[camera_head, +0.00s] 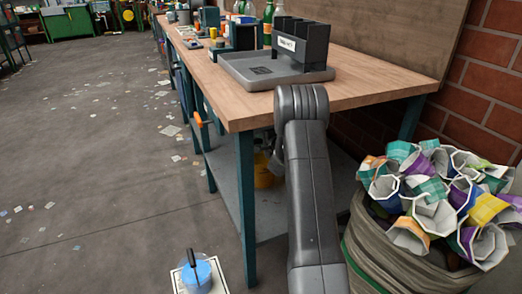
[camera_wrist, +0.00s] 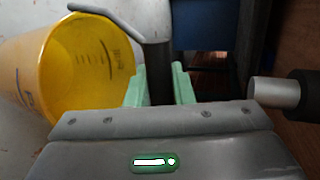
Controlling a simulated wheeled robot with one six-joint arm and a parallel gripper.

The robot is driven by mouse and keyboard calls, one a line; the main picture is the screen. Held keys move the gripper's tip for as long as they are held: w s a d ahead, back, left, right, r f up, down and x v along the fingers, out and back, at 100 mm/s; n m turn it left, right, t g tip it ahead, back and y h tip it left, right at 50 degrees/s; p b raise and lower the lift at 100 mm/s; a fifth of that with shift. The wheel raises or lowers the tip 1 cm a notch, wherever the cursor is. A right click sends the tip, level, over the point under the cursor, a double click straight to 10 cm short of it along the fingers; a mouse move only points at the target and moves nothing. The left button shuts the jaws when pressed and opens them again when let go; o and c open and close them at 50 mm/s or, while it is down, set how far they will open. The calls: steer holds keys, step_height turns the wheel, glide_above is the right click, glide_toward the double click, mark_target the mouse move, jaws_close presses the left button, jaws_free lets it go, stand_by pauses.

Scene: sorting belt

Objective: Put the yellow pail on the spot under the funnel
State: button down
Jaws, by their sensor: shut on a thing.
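The yellow pail (camera_wrist: 28,75) is at the left of the wrist view, its open mouth towards the camera and marks on its inner wall. My gripper (camera_wrist: 158,88), with pale green fingers, is beside the mouth and shut on the pail's grey handle. In the head view only a part of the yellow pail (camera_head: 264,180) shows beneath the workbench, partly behind my arm; my gripper is hidden there. I cannot make out a funnel or the spot under it.
The workbench (camera_head: 215,85) has teal legs and a lower shelf. A blue container (camera_head: 200,277) with a dark upright handle stands on a pale square (camera_head: 180,285) at the front. A sack (camera_head: 372,240) of used cups stands right. Open floor lies left.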

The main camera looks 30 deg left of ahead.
step_height(320, 180, down, 3)
steer(key=shift+a+f+b, duration=0.1)
steer(key=shift+f+b, duration=0.05)
steer(key=shift+b, duration=1.1)
steer(key=c, duration=1.3)
jaws_free()
steer(key=shift+f, duration=0.2)
steer(key=shift+o, duration=0.2)
steer(key=p+v, duration=0.5)
steer(key=v, duration=0.7)
